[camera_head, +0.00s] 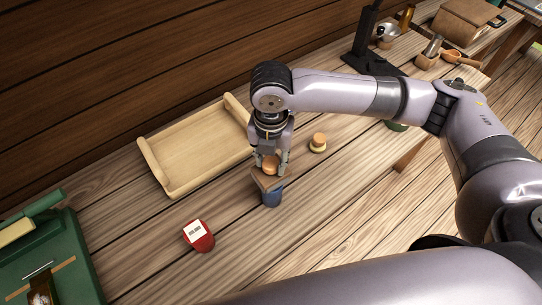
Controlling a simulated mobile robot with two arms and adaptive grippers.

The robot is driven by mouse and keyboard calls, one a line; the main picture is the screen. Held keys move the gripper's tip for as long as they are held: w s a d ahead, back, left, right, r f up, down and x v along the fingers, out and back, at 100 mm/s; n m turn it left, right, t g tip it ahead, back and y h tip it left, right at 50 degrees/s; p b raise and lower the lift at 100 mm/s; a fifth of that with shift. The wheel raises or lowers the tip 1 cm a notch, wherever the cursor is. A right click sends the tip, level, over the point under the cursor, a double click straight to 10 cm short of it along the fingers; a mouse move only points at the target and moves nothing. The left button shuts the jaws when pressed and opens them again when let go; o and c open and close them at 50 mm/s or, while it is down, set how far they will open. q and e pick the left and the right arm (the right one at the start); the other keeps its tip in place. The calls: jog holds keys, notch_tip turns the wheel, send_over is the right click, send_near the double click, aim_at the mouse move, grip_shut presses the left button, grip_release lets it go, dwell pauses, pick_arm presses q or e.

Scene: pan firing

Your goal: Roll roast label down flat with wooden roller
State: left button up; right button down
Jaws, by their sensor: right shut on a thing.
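My right gripper (271,155) points down and is shut on a round wooden knob (270,166). A flat brown piece (266,182) shows just below the knob, at the top of a blue canister (271,197). I cannot tell whether this piece touches the canister, or whether the held thing is the wooden roller. A red canister (203,243) stands to the lower left, apart from the gripper. A white label with dark print (195,230) lies on its top. My left gripper is not in view.
An empty wooden tray (180,188) lies behind the canisters. A small wooden-knobbed piece (317,143) stands right of the gripper. A green case (60,250) is at the left edge. A black stand (365,50) and small tools are at the back right.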

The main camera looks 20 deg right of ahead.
jog(key=shift+f, duration=0.25)
jog(key=shift+w, duration=0.1)
jog(key=shift+w+a, duration=0.2)
jog(key=shift+w, duration=0.45)
jog(key=shift+w+a+p, duration=0.1)
jog(key=shift+p, duration=0.2)
jog(key=shift+w+a+f, duration=0.15)
jog(key=shift+w, duration=0.35)
jog(key=shift+s, duration=0.1)
jog(key=shift+s+d+p, duration=0.25)
jog(key=shift+s+p, duration=0.35)
jog(key=shift+p, duration=0.25)
